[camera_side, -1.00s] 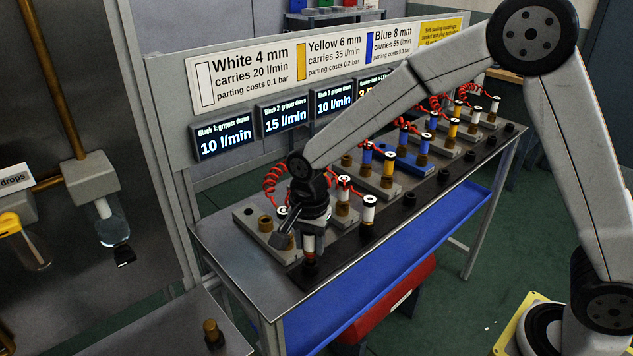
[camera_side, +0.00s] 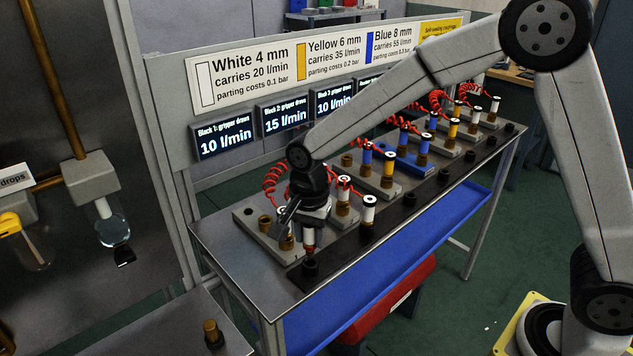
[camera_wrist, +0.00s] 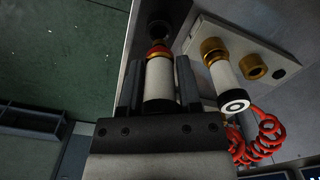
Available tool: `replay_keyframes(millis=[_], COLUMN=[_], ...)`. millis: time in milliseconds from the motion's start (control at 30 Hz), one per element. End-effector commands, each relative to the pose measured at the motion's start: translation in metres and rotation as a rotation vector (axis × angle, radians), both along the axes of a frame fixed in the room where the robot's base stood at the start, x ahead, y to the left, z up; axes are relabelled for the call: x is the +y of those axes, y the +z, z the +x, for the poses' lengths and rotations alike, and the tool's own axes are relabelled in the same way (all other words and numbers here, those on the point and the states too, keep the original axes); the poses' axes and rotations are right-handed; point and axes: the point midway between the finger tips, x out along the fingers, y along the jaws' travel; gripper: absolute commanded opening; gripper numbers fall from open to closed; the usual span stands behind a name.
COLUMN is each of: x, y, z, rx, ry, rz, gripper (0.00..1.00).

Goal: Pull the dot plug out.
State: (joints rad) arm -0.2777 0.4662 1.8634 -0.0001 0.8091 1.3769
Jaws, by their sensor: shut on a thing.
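My gripper (camera_wrist: 160,88) is shut on a white plug (camera_wrist: 160,78) with a brass collar and a red tip. In the side view the held plug (camera_side: 308,237) is upright, its red tip just above a black socket (camera_side: 311,268) at the near end of the dark rail. The plug's top face is hidden in the jaws, so I cannot tell its mark. Beside it, another white plug (camera_wrist: 234,98) stands in a brass socket on the first grey block (camera_wrist: 289,68), with a black ring mark on its end and a red coiled hose near it.
A white plug (camera_side: 369,210) stands in the rail just to the right. Blocks with white, blue and yellow plugs and red coils run along the bench behind. An empty brass socket (camera_wrist: 254,66) is on the first block. The bench's near-left end (camera_side: 225,245) is clear.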

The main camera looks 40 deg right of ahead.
Motion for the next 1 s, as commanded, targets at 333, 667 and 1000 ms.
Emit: replay_keyframes(millis=[333,667,1000], x=[0.0,0.0,0.0], y=[0.021,0.033,0.033], z=[0.0,0.0,0.0], rx=[-0.002,0.0,0.0], ry=[0.0,0.0,0.0], rz=[0.001,0.0,0.0], gripper=[0.0,0.0,0.0])
